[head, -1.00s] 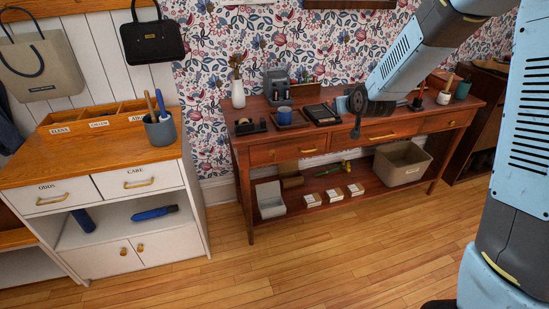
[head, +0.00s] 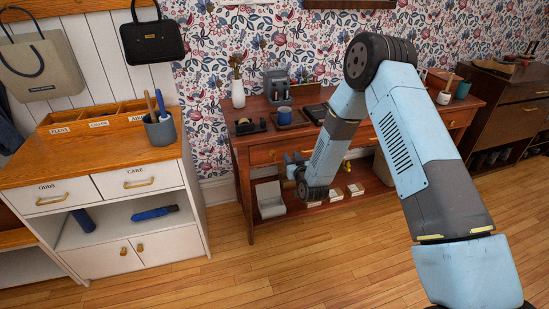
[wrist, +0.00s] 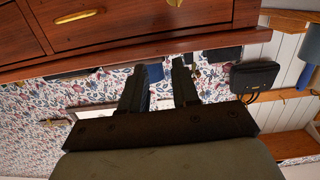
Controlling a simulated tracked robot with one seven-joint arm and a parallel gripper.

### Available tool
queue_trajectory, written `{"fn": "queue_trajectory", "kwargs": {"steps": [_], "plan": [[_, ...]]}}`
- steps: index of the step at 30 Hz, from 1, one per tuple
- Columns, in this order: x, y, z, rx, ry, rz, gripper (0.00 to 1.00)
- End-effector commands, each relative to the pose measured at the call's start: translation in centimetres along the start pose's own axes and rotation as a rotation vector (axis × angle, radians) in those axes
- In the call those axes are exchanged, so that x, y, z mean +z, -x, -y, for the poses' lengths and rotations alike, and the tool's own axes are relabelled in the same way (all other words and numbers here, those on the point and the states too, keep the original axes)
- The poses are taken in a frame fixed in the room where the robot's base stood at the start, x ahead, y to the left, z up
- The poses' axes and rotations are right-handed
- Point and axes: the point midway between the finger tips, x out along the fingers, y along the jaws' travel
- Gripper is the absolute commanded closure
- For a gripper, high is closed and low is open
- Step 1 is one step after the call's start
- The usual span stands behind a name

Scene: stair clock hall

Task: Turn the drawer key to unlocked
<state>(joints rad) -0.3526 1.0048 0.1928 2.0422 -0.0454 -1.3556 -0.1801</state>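The desk (head: 245,150) has a row of drawers along its front. Its left drawer (head: 268,152) is partly behind my arm in the head view. The wrist view is upside down. It shows drawer fronts (wrist: 150,17) at the top, with a brass handle (wrist: 80,17) on one. A small pale-gold piece (wrist: 175,3) shows at the top edge; I cannot tell whether it is a handle or the key. No key can be made out. My gripper (wrist: 160,72) is open and empty, with its two dark fingers apart, in front of the desk.
A white cabinet (head: 110,205) stands left. The floor (head: 300,270) in front is clear.

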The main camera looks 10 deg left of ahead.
Motion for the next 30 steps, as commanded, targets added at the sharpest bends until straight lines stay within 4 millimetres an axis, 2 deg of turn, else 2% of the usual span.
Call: {"fn": "queue_trajectory", "kwargs": {"steps": [1, 3, 9, 13, 17, 20, 30], "plan": [[1.7, 0.2, 0.8, -0.004, -0.005, -0.011, 0.70], [3.4, 0.5, 1.7, -0.004, -0.010, -0.036, 0.70], [6.5, 1.3, 3.3, -0.004, -0.019, -0.088, 0.70], [7.1, 1.5, 3.6, -0.002, -0.021, -0.102, 0.70], [7.1, 0.8, 3.7, -0.002, -0.022, -0.106, 0.70], [6.9, -0.4, 3.6, -0.001, -0.022, -0.107, 0.70], [6.3, -6.2, 3.6, -0.001, -0.022, -0.106, 0.70]]}}
